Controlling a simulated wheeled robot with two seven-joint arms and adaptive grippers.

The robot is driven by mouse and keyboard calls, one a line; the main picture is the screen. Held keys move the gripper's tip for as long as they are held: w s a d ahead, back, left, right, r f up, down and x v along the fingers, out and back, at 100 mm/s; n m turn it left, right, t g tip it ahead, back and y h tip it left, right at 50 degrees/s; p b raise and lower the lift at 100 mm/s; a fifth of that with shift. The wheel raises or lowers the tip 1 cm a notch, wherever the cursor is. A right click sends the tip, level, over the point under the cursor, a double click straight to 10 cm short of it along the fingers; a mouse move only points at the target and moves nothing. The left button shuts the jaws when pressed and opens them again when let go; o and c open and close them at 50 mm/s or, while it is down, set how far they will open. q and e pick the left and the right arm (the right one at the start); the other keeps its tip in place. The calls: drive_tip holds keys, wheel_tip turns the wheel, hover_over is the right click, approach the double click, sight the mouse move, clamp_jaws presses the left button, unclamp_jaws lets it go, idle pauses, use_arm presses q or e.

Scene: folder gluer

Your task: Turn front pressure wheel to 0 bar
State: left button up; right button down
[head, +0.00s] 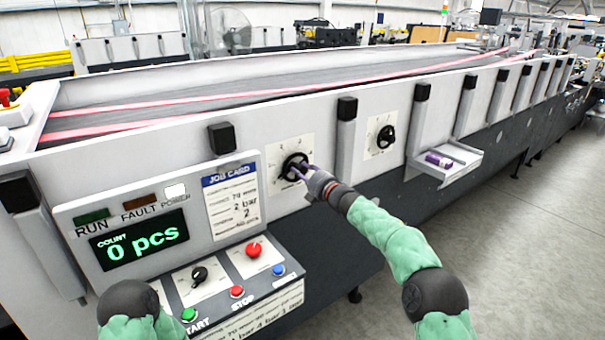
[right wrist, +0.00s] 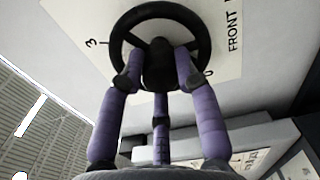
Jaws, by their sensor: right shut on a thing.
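The front pressure wheel (head: 294,166) is a black handwheel on a white dial plate on the machine's side panel. In the right wrist view the wheel (right wrist: 160,62) shows its rim, spokes and hub, with FRONT, a 3 and a partly covered 0 on the plate. My right gripper (head: 304,172) is at the wheel. Its purple fingers (right wrist: 159,77) are shut on the wheel, around the hub and inside the rim. The wheel's setting cannot be read. My left gripper is not in view.
A second black wheel (head: 385,137) sits to the right on its own dial plate. A small tray (head: 450,165) with a purple item juts out beyond it. The control panel (head: 235,285) with buttons and the job card (head: 232,205) are at left. The floor at right is clear.

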drive_tip(key=c, duration=0.9)
unclamp_jaws()
drive_tip(key=shift+d+f, duration=0.1)
drive_tip(key=shift+s, duration=0.1)
drive_tip(key=v, duration=1.1)
drive_tip(key=shift+s+d, duration=0.25)
drive_tip(key=shift+s, duration=0.05)
drive_tip(key=s+d+f+m+g+h, duration=0.15)
drive_tip(key=s+f+m, duration=0.4)
drive_tip(key=f, duration=0.65)
drive_tip(key=s+f+m+g+h, duration=0.25)
drive_tip(key=s+f+m, duration=0.3)
drive_tip(key=f, duration=0.75)
drive_tip(key=s+d+f+m+g+h, duration=0.15)
drive_tip(key=s+f+m, duration=0.35)
drive_tip(key=f, duration=0.7)
drive_tip(key=s+f+m+g, duration=0.3)
drive_tip(key=s+f+m, duration=0.1)
drive_tip(key=s, duration=0.6)
drive_tip(key=s+f+m+g, duration=0.2)
drive_tip(key=s+f+m, duration=0.3)
drive_tip(key=s, duration=0.6)
drive_tip(key=s+f+m+g+h, duration=0.1)
drive_tip(key=s+f+m+g, duration=0.2)
drive_tip(key=s, duration=0.7)
wheel_tip(320, 180, down, 3)
drive_tip(key=shift+s+r+m+g, duration=0.1)
drive_tip(key=shift+s+m+g, duration=0.2)
drive_tip(key=shift+m, duration=0.5)
